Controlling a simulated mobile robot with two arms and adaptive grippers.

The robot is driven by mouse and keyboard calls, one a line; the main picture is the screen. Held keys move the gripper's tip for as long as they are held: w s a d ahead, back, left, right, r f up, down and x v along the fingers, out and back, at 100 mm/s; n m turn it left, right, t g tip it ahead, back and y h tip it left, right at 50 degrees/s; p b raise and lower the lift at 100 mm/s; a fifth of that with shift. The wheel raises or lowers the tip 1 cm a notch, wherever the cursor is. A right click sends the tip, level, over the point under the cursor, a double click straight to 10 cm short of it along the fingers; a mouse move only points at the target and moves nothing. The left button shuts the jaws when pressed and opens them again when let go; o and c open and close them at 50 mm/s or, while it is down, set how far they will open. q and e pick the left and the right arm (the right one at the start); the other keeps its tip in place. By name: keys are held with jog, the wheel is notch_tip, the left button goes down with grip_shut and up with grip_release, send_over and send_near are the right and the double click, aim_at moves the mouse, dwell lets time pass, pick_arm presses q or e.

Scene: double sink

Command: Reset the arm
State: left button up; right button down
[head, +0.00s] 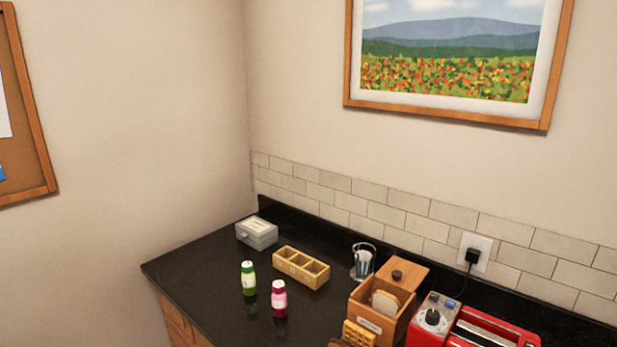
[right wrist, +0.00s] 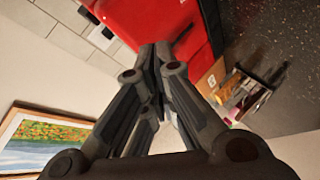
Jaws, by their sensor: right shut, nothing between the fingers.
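My right gripper (right wrist: 160,55) shows in the right wrist view. Its dark fingers are shut and nothing is between them. The fingertips appear in front of the red toaster (right wrist: 140,18); I cannot tell whether they touch it. The toaster also stands at the bottom right of the head view (head: 480,330). Neither gripper shows in the head view, and my left gripper is in no view.
On the black counter (head: 200,270) stand a green bottle (head: 248,280), a pink bottle (head: 279,297), a wooden divided box (head: 301,268), a grey box (head: 257,233), a glass holder (head: 362,261) and a wooden bread box (head: 375,318). The counter's left part is clear.

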jog(key=s+a+f+m+g, duration=0.1)
jog(key=s+a+f, duration=0.1)
jog(key=s, duration=0.1)
jog(key=s+a+f+m+g, duration=0.1)
jog(key=s+f+m+g, duration=0.1)
jog(key=s+f, duration=0.1)
jog(key=s+a+f+m+g, duration=0.2)
jog(key=f, duration=0.1)
jog(key=shift+s+a, duration=0.3)
jog(key=shift+s, duration=0.1)
jog(key=s+a+f+m+g+y, duration=0.3)
jog(key=s+a+f+g, duration=0.15)
jog(key=s+a, duration=0.55)
notch_tip(320, 180, down, 30)
jog(key=g+b, duration=0.2)
jog(key=b, duration=0.3)
jog(key=s+d+f+b, duration=0.2)
jog(key=s+f+b, duration=0.3)
jog(key=s+f, duration=1.2)
notch_tip(320, 180, down, 4)
jog(key=shift+s+d+r+n+g+h, duration=0.2)
jog(key=shift+s+d+n+g+h, duration=0.1)
jog(key=shift+d+g, duration=0.15)
